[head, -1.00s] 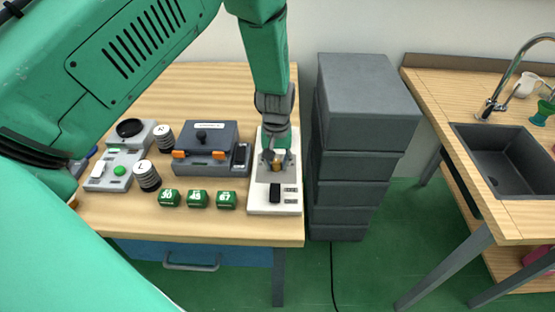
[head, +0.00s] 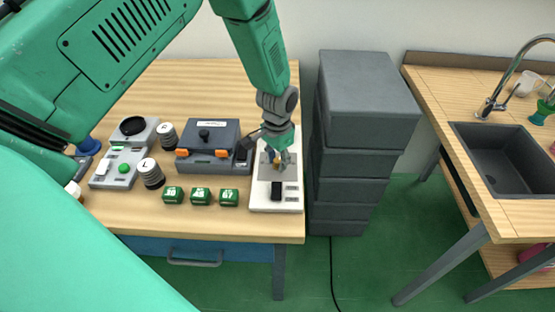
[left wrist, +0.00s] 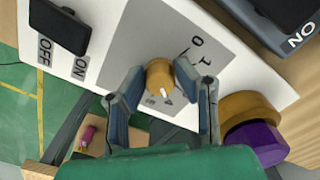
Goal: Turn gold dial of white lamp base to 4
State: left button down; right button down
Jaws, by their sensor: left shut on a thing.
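The white lamp base (head: 290,208) lies at the right end of the wooden table. It has a grey panel and a black switch (head: 277,190), which also shows in the left wrist view (left wrist: 60,26) beside OFF and ON labels. In the left wrist view the gold dial (left wrist: 160,76) stands on the grey panel, with a small white mark on it. Number marks are printed near it, partly hidden. My left gripper (head: 276,158) is over the panel, its fingers on either side of the dial, shut on it (left wrist: 163,100). My right gripper is not in view.
A grey box with orange latches (head: 209,158) stands left of the base. Three green number blocks (head: 201,196) and striped canisters (head: 151,174) are farther left. A tall grey drawer stack (head: 365,110) stands close on the right. A gold and purple thing (left wrist: 255,140) is beside the gripper.

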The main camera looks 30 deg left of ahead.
aim_at(279, 159)
pick_arm(q)
jog(key=shift+w+r+m, duration=0.1)
jog(key=shift+w+m, duration=0.2)
jog(key=shift+m, duration=0.3)
jog(key=c, duration=1.4)
grip_release()
jog(key=shift+o, duration=0.9)
jog(key=shift+w+f, duration=0.1)
jog(key=shift+f, duration=0.1)
jog(key=shift+r, duration=0.35)
notch_tip(279, 159, up, 11)
